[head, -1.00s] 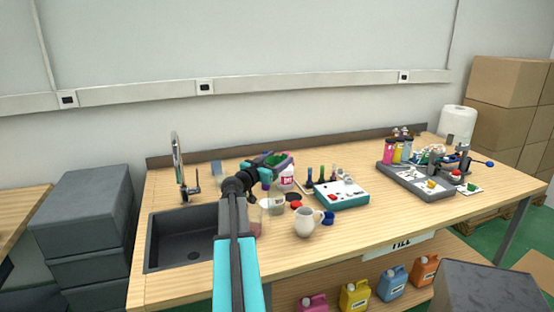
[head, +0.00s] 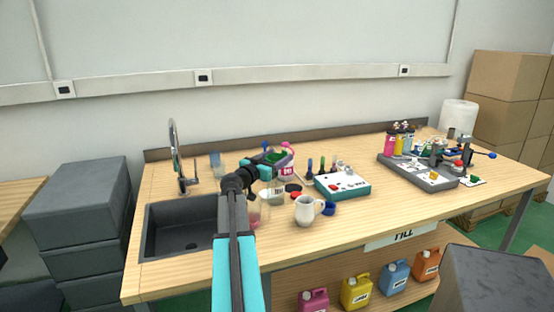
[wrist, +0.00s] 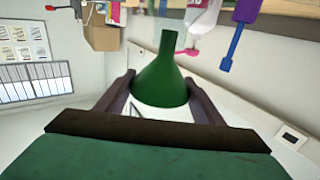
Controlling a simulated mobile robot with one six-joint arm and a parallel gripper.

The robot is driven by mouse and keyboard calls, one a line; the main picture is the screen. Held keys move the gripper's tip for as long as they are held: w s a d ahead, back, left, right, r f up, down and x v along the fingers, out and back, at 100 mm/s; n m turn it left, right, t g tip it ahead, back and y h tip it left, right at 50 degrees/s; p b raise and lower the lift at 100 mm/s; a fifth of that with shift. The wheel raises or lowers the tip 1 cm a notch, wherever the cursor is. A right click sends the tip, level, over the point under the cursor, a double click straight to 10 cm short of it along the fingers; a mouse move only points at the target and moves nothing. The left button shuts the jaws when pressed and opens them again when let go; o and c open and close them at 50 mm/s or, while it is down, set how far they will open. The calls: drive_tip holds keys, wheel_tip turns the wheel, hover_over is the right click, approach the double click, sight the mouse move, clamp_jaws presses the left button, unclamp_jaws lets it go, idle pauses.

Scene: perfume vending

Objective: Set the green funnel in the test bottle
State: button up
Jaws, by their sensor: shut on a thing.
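The green funnel (wrist: 165,80) is between the two fingers of my gripper (wrist: 160,98) in the wrist view, its wide end toward my palm and its narrow spout toward the bench. In the head view the funnel (head: 277,155) shows as a small green patch in my gripper (head: 275,158), above the bench's middle left. A white bottle with a pink label and pink top (head: 287,170) stands just behind it. A clear vessel with a small label (head: 277,193) stands below my gripper in the picture. I cannot tell which vessel is the test bottle.
A white jug (head: 304,210) stands in front, with a blue round piece (head: 329,209) beside it. A teal-and-white device (head: 343,184) is to the right. The sink (head: 182,228) and tap (head: 178,155) are left. A grey tray (head: 440,177) with bottles is far right.

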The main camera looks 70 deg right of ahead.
drive_tip(key=shift+f, duration=0.35)
idle(0.4)
drive_tip(key=o, duration=1.1)
drive_tip(key=shift+r+b, duration=0.1)
drive_tip(key=shift+b, duration=0.2)
